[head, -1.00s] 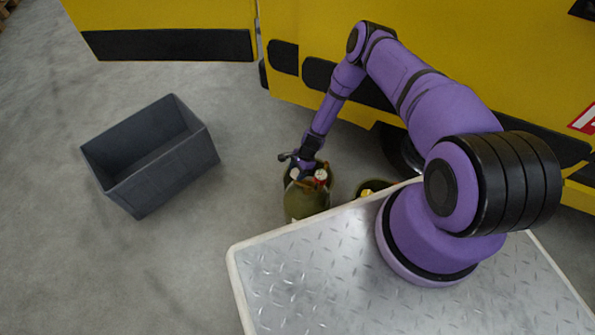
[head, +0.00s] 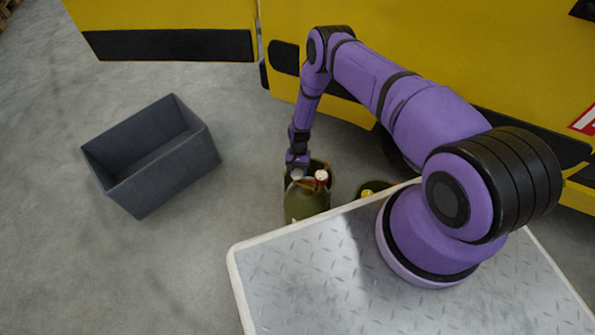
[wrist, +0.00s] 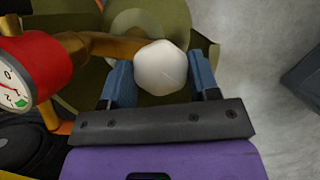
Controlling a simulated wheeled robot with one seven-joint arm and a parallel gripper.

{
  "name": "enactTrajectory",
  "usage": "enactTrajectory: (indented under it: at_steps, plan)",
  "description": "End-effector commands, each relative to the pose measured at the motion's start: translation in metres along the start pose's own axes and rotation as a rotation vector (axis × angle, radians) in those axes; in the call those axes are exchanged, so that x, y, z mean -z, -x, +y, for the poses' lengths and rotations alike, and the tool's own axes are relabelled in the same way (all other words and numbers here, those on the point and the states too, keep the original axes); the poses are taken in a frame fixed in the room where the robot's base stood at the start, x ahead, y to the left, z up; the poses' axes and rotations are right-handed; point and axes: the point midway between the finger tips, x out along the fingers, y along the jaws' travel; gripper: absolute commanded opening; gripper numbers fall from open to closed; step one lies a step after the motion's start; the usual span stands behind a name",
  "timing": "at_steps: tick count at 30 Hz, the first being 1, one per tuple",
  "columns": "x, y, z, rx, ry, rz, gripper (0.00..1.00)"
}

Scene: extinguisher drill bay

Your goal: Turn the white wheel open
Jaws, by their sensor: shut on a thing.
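The white wheel (wrist: 160,67) is a faceted knob on a brass-coloured pipe (wrist: 95,44). In the wrist view it sits between the two blue fingers of my gripper (wrist: 161,75), which is shut on it. In the head view my gripper (head: 297,162) points down over the top of an olive-green vessel (head: 306,203), and a little of the white wheel (head: 297,174) shows below it. How far the wheel is turned cannot be told.
A red gauge (wrist: 30,68) with a white dial is left of the wheel in the wrist view. A grey open crate (head: 150,155) stands on the floor to the left. A second olive container (head: 372,189) is right of the vessel. A yellow vehicle (head: 350,40) stands behind.

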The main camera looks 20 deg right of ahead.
Motion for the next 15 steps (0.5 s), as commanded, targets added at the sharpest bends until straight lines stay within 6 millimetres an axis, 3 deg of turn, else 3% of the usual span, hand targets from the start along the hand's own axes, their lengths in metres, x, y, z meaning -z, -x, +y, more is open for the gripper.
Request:
enactTrajectory:
  at_steps: [15]
  plan:
    - [0.0001,0.0003,-0.0028,-0.189,0.455,0.003,0.32]
